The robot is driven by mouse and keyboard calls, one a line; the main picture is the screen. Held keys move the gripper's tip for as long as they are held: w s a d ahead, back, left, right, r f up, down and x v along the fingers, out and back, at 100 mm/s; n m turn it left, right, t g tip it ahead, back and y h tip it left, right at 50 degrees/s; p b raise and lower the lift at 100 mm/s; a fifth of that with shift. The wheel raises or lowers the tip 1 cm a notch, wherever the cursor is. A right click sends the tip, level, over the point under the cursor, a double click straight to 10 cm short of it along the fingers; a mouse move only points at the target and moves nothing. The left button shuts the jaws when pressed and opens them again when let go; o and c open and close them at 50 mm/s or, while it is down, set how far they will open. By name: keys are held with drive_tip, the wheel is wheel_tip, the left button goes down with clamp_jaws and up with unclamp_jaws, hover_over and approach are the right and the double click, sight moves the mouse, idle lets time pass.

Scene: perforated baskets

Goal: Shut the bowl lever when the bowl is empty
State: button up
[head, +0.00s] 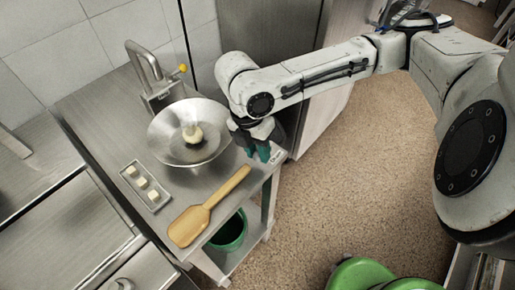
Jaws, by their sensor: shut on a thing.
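The wide metal bowl (163,130) stands on the steel counter. A pale rounded lump (193,133) lies in its middle, so the bowl is not empty. A thin lever with a yellow knob (182,68) rises behind the bowl, next to a metal tap-like fitting (147,68). My gripper (264,153), with teal fingertips, is right of the bowl, over the counter's right edge. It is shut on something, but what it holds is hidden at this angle. It is apart from the lever and the lump.
A small metal tray (158,203) with several pale cubes lies at the counter's front left. A wooden paddle (208,208) lies in front of the bowl. A small white label (276,157) is beside my gripper. A green bucket (231,232) stands below the counter. Open floor is to the right.

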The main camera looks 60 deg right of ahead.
drive_tip(key=c, duration=0.5)
drive_tip(key=shift+o, duration=0.2)
drive_tip(key=shift+w+r+m+p, duration=0.2)
drive_tip(key=shift+w+m+p, duration=0.2)
drive_tip(key=shift+m+p, duration=0.5)
drive_tip(key=shift+w+d+m+y+p, duration=0.1)
drive_tip(key=shift+w+m+y+p, duration=0.4)
drive_tip(key=shift+m, duration=0.5)
drive_tip(key=shift+w+d+f+m, duration=0.1)
drive_tip(key=shift+w+f+m, duration=0.1)
drive_tip(key=shift+m, duration=0.1)
drive_tip(key=o, duration=1)
drive_tip(key=shift+s, duration=0.1)
drive_tip(key=shift+o, duration=0.2)
drive_tip(key=v, duration=1)
drive_tip(key=shift+r, duration=0.4)
